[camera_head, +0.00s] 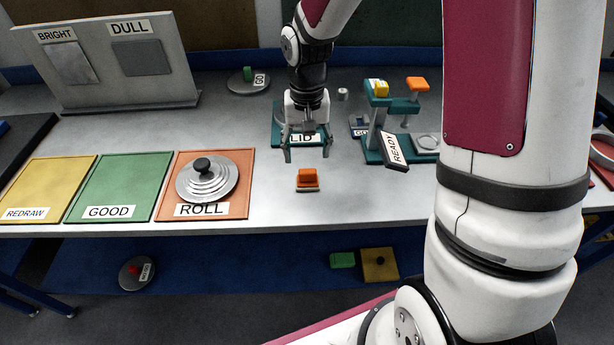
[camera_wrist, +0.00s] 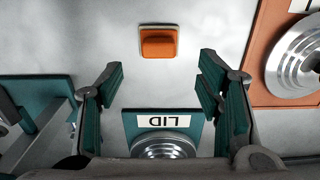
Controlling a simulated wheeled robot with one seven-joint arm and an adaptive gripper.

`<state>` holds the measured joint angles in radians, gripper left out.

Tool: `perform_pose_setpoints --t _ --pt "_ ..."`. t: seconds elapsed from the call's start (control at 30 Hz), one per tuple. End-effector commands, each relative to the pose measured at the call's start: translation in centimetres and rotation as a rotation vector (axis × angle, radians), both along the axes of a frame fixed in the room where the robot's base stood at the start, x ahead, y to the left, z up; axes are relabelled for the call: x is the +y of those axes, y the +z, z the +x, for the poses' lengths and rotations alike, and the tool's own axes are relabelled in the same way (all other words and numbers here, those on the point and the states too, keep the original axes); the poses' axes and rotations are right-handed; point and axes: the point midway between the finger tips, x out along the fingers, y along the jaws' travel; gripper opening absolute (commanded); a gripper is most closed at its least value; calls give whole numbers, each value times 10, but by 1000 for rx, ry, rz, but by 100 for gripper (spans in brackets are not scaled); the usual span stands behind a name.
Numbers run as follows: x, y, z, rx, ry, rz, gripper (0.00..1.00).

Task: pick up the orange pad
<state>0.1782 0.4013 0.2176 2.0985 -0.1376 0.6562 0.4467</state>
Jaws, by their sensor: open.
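The orange pad (camera_head: 308,178) lies on the grey table near its front edge, on a thin pale base. In the wrist view the orange pad (camera_wrist: 158,42) is at top centre, beyond the fingertips. My gripper (camera_head: 307,150) is open and empty. It hangs above the table, just behind the pad and in front of the teal LID plate (camera_head: 280,112). In the wrist view my gripper (camera_wrist: 158,78) has its fingers spread wide, with the LID plate (camera_wrist: 130,122) and part of a round metal lid between and below them.
A metal lid with a black knob (camera_head: 208,181) sits on the orange ROLL mat (camera_head: 240,160) to the left. A teal stand (camera_head: 372,142) with a READY sign and yellow and orange blocks is at right. The table around the pad is clear.

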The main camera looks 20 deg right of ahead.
Motion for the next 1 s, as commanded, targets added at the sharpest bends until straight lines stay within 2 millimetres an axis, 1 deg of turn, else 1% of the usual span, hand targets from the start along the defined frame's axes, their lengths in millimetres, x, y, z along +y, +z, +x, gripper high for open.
perform_pose_setpoints --t 0.03,0.1,0.37,0.6,0.7,0.8,0.97,1.0 --pt "0 -9 -1 4 0 0 60" --pt "0 -17 0 1 2 -1 60" --pt "-1 -34 -1 2 0 0 60" --pt "-2 -66 -2 2 1 0 60" --pt "-2 -74 -2 0 0 -1 60" --pt "-2 -78 -1 -1 0 -1 60" --pt "-2 -77 -1 -2 0 -2 60" --pt "-2 -77 -1 -2 1 -1 58"
